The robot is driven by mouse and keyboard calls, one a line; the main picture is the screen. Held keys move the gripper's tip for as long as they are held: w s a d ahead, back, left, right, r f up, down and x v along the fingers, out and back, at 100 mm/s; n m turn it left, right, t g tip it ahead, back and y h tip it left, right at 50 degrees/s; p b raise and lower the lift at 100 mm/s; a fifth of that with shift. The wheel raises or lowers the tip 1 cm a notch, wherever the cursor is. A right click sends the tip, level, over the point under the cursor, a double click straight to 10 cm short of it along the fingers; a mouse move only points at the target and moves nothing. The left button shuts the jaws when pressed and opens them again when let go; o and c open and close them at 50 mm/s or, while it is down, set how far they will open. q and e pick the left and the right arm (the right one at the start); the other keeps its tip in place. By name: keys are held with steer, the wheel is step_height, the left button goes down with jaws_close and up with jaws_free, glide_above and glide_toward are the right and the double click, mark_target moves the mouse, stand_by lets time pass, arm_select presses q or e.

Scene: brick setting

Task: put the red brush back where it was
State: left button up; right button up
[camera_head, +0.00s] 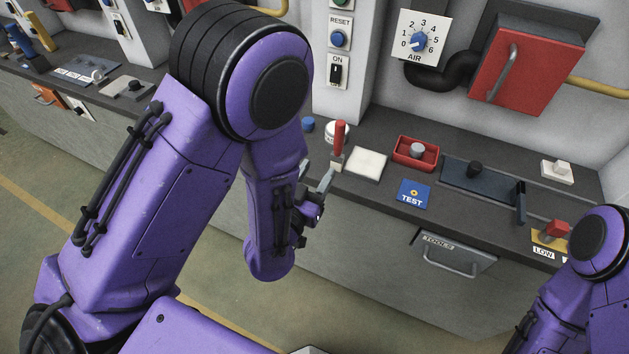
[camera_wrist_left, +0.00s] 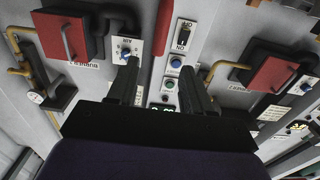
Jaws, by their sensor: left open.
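The red brush (camera_head: 340,137) stands roughly upright at the counter's front edge in the head view, red handle up, with a pale lower part. A red strip at the top of the left wrist view (camera_wrist_left: 163,27) looks like its handle, beyond the fingertips. My left gripper (camera_head: 328,178) is just below and beside the brush's lower end, partly hidden by my own wrist. In the left wrist view its two fingers (camera_wrist_left: 158,70) are apart with nothing visible between them. I cannot tell whether a finger touches the brush. My right gripper is out of view.
Behind the brush is a white round container (camera_head: 331,130). To its right are a pale square pad (camera_head: 366,163), a red tray (camera_head: 416,153) with a grey knob, a blue TEST plate (camera_head: 413,194) and a dark slotted panel (camera_head: 482,186). A TOOLS drawer (camera_head: 453,254) is below.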

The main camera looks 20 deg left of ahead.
arm_select(q)
steer(key=s+a+f+n+g+y, duration=0.2)
steer(key=s+a+f+g, duration=0.3)
steer(key=f, duration=0.5)
steer(key=s+a+f+n+g+y, duration=0.15)
steer(key=s+a+f+g, duration=0.35)
steer(key=f, duration=0.5)
steer(key=s+a+f+n+g, duration=0.1)
steer(key=s+f+n+g, duration=0.1)
steer(key=s, duration=0.5)
steer(key=s+a+f+n+g, duration=0.1)
steer(key=s+a+f+g, duration=0.1)
steer(key=s+f, duration=0.3)
steer(key=shift+s+n+g, duration=0.35)
steer(key=shift+s+g, duration=0.05)
steer(key=shift+s, duration=0.6)
